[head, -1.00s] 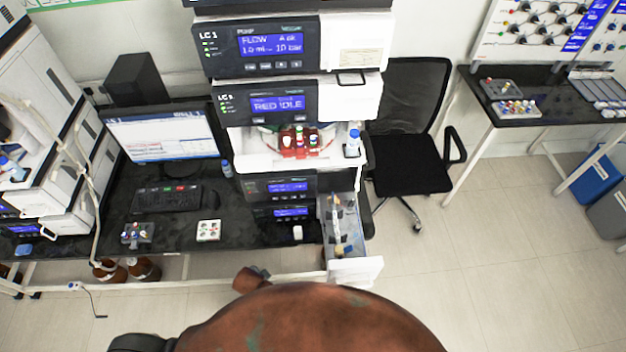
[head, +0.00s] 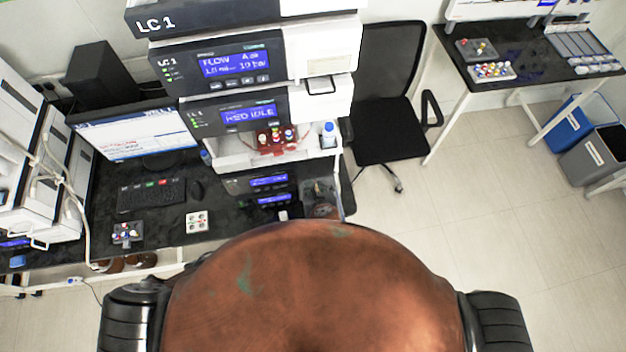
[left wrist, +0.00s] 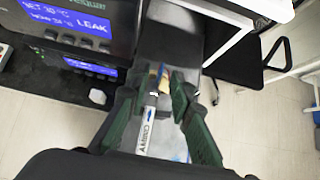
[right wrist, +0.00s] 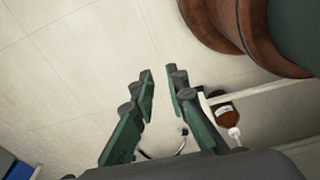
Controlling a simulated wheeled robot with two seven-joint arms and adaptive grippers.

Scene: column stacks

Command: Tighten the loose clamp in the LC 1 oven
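The open oven drawer of LC 1 (head: 322,208) is mostly hidden by my own body in the head view. The left wrist view looks down on a white labelled column (left wrist: 147,132) lying in it, with a gold fitting (left wrist: 153,80) and a small blue part (left wrist: 163,76) at its far end. I cannot tell which part is the clamp or whether it is loose. My left gripper (left wrist: 164,82) is open, its fingers on either side of the column's far end; contact is unclear. My right gripper (right wrist: 159,74) is open and empty above the floor.
A black chair (head: 389,95) stands right of the LC stack (head: 236,68). A brown bottle (right wrist: 225,110) is near the right gripper's finger in the right wrist view. A side table (head: 520,65) and bins (head: 594,155) are at the right, with clear floor before them.

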